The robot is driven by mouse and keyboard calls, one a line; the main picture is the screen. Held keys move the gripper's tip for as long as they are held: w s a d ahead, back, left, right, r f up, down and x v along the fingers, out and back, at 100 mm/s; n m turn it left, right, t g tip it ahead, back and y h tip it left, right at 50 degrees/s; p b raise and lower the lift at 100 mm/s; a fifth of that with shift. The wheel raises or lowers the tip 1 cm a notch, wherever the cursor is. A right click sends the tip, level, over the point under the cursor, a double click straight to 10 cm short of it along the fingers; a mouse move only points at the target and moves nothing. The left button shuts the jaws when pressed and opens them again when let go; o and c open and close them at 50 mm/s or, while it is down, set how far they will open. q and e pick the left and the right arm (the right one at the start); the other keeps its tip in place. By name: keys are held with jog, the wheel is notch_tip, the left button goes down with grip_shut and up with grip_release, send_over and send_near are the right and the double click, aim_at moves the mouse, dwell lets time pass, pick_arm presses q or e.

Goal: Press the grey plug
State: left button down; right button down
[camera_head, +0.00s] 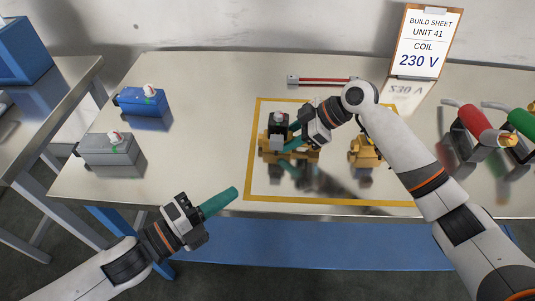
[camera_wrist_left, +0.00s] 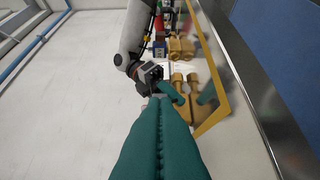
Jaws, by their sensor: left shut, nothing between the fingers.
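No part is clearly marked as the grey plug. A black block with a pale grey-white top (camera_head: 279,119) stands upright on a brass valve body (camera_head: 270,156) at the left of the yellow-framed area. My right gripper (camera_head: 290,145) has its teal fingers right beside this block, partly hiding the valve; whether they touch or grip it is unclear. My left gripper (camera_head: 235,191) is shut and empty, above the table's front edge, left of and nearer than the valve. Its teal fingers (camera_wrist_left: 158,140) lie together in the left wrist view, where the right gripper (camera_wrist_left: 170,92) shows beyond their tips.
A grey box (camera_head: 108,149) and a blue box (camera_head: 141,101), each with a white knob, stand at the left. Another brass body (camera_head: 365,151) sits right of the valve. Red leads (camera_head: 322,81) lie behind. The build sheet (camera_head: 425,43) reads coil 230 V. Red and green handled tools (camera_head: 474,122) stand right.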

aim_at(272, 146)
pick_arm(q)
jog(key=shift+w, duration=0.1)
pick_arm(e)
jog(key=shift+r, duration=0.1)
pick_arm(q)
jog(key=x, duration=0.9)
jog(key=shift+w+d+r, duration=0.1)
jog(key=shift+w+d, duration=0.05)
jog(key=shift+d, duration=0.05)
jog(key=w, duration=0.3)
jog(key=shift+w+d, duration=0.2)
jog(key=shift+d, duration=0.05)
jog(key=shift+w, duration=0.45)
jog(key=shift+w, duration=1.1)
pick_arm(e)
jog(key=shift+s+a, duration=0.1)
